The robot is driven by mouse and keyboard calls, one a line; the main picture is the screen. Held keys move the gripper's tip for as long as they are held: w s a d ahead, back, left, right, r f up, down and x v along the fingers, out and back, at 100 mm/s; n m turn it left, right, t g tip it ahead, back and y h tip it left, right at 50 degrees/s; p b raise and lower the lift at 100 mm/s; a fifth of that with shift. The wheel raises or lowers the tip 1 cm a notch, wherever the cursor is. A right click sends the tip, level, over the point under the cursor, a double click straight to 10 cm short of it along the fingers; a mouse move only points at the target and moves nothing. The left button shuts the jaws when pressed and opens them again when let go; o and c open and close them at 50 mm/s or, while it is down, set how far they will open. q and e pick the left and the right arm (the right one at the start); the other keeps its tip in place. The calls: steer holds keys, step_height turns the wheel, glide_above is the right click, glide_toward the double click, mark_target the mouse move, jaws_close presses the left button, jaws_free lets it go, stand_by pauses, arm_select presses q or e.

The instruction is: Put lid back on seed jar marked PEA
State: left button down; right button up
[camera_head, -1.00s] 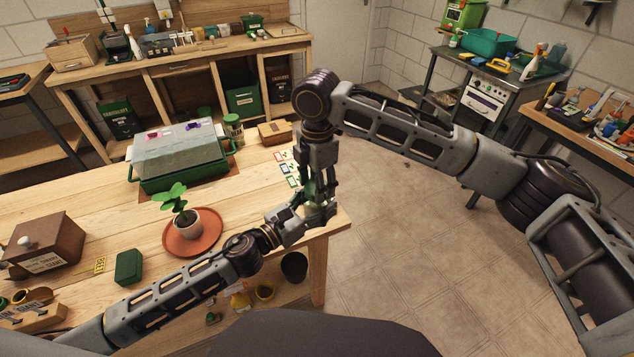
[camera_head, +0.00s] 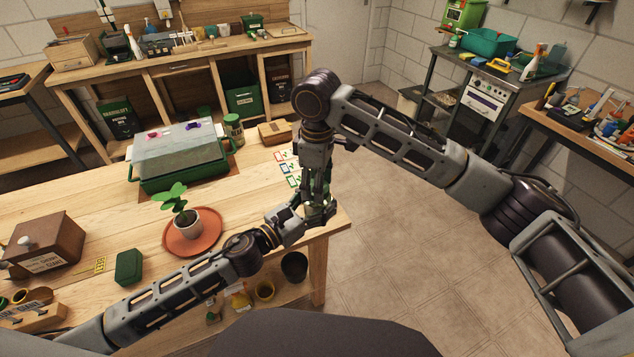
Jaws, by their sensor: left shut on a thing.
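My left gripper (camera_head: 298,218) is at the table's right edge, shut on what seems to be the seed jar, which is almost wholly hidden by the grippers. My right gripper (camera_head: 318,203) points down right over and beside it, close against the left one. Bits of green show between the fingers. Whether the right fingers are shut, and whether they hold the lid, is hidden. A jar with a green lid (camera_head: 233,130) stands on the table behind, beside the green tray; I cannot read its label. I cannot make out the PEA mark anywhere.
A covered green seed tray (camera_head: 184,180), a wooden box (camera_head: 274,133) and seed cards (camera_head: 288,168) lie at the table's back. A potted seedling (camera_head: 185,222) stands on a terracotta saucer (camera_head: 192,244). A green box (camera_head: 129,267) and a brown box (camera_head: 46,246) are at left.

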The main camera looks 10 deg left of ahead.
arm_select(q)
steer(key=shift+s+d+r, duration=0.1)
arm_select(e)
steer(key=m, duration=0.6)
steer(key=o, duration=1.2)
steer(key=shift+r, duration=5.95)
steer(key=shift+w, duration=0.1)
